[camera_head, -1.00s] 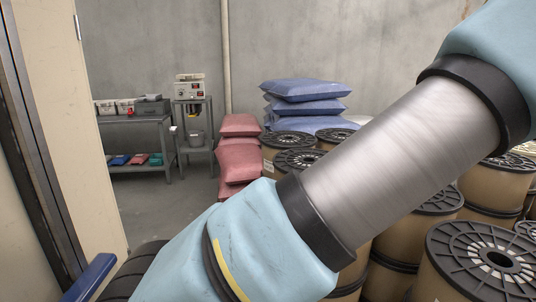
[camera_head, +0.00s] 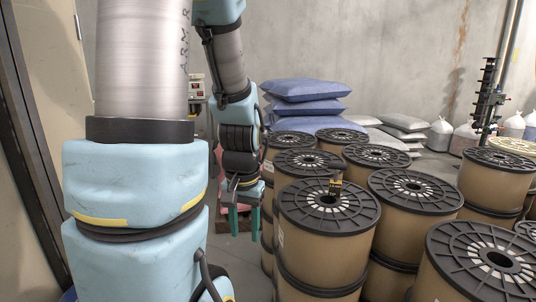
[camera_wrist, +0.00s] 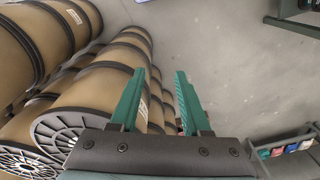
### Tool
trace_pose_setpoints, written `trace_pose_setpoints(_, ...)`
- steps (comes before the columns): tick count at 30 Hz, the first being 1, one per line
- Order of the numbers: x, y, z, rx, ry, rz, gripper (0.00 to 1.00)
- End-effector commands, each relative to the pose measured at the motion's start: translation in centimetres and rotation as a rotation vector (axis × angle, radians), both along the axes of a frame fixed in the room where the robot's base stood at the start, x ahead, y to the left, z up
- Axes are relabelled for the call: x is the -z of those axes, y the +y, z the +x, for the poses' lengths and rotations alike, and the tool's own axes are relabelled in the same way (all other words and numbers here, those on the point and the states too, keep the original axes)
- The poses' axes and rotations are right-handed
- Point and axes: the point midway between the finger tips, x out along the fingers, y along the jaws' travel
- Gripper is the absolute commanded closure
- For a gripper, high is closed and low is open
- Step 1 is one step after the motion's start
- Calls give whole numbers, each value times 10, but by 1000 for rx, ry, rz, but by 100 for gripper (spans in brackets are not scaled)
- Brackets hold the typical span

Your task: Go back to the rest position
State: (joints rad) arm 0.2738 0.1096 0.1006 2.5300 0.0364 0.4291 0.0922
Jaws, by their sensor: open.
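My gripper (camera_head: 244,222) hangs in the middle of the head view, left of the nearest copper spools, with its green fingers pointing down. In the wrist view my gripper (camera_wrist: 160,82) is open, with nothing between its two green fingers. Tan spools with black flanges (camera_head: 328,205) stand upright close to its right in the head view. They also fill the left of the wrist view (camera_wrist: 85,100). My upper arm hides the left part of the head view.
Bare floor (camera_wrist: 225,70) lies right of the gripper in the wrist view.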

Motion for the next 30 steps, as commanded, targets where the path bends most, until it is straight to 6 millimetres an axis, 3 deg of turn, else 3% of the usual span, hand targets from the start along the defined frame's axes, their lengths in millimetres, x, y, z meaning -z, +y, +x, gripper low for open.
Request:
trace_pose_setpoints(8, -19, 15, -2, -193, -59, -50, 53)
trace_pose_setpoints(30, -20, 15, -2, -198, -60, -52, 53)
